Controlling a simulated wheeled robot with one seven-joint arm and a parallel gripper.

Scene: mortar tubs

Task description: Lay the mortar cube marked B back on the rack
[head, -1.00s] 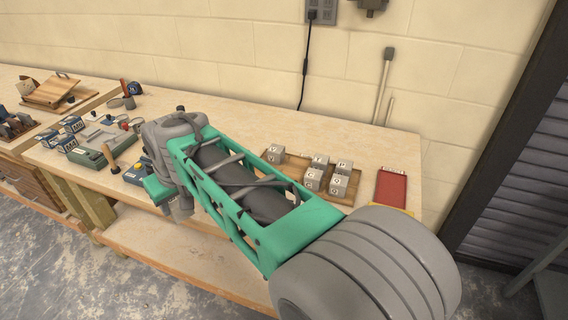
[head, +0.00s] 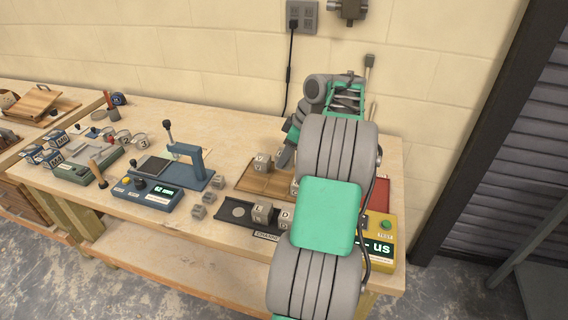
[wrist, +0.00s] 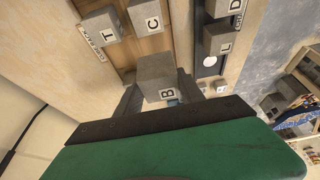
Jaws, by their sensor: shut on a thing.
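In the wrist view, my gripper (wrist: 157,90) is shut on a grey cube marked B (wrist: 156,72), with one finger on each side. The wooden rack (wrist: 152,44) shows behind the cube, with cubes marked T (wrist: 101,27) and C (wrist: 144,18) on it. How high the cube is held is unclear. In the head view, the rack (head: 258,186) lies on the bench, with a cube (head: 262,163) at its back left. My arm hides the rack's right part, the held cube and most of my gripper there.
A dark channel tray (head: 235,213) with cubes marked L (head: 262,211) and D (head: 286,214) lies in front of the rack. A blue press (head: 147,193) and several small cubes stand left. A yellow meter (head: 386,249) and red tray (head: 382,192) are right, partly behind my arm.

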